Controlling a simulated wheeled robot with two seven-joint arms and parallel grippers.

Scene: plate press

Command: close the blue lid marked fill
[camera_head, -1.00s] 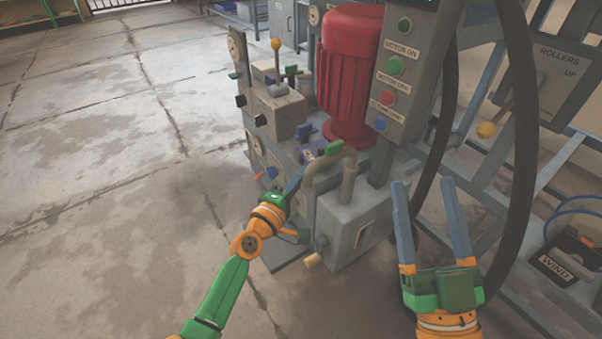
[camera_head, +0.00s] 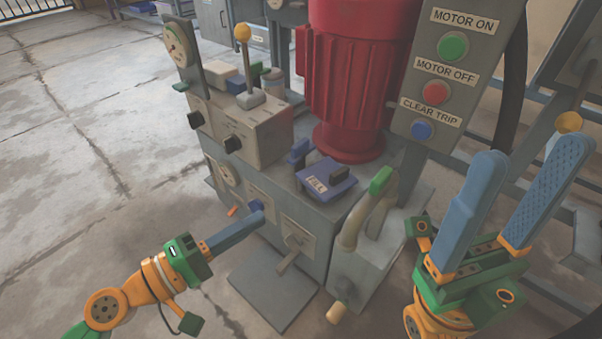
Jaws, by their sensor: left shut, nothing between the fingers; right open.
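The blue lid marked FILL (camera_head: 324,182) lies on top of the grey tank of the press, in front of the red motor. It has a dark handle, and its label faces me. I cannot tell whether it sits fully down. My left gripper (camera_head: 262,217) is shut and empty, in front of the tank, lower and to the left of the lid. Its tip is close to a small blue knob on the tank front; I cannot tell whether they touch. My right gripper (camera_head: 532,157) is open and empty, to the right of the lid, its fingers pointing up and away.
The red motor (camera_head: 352,80) stands behind the lid. A grey button panel (camera_head: 440,115) rises at its right. A bent pipe with a green handle (camera_head: 381,181) stands between lid and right gripper. A yellow-knobbed lever (camera_head: 242,34) is at the left. The floor at left is clear.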

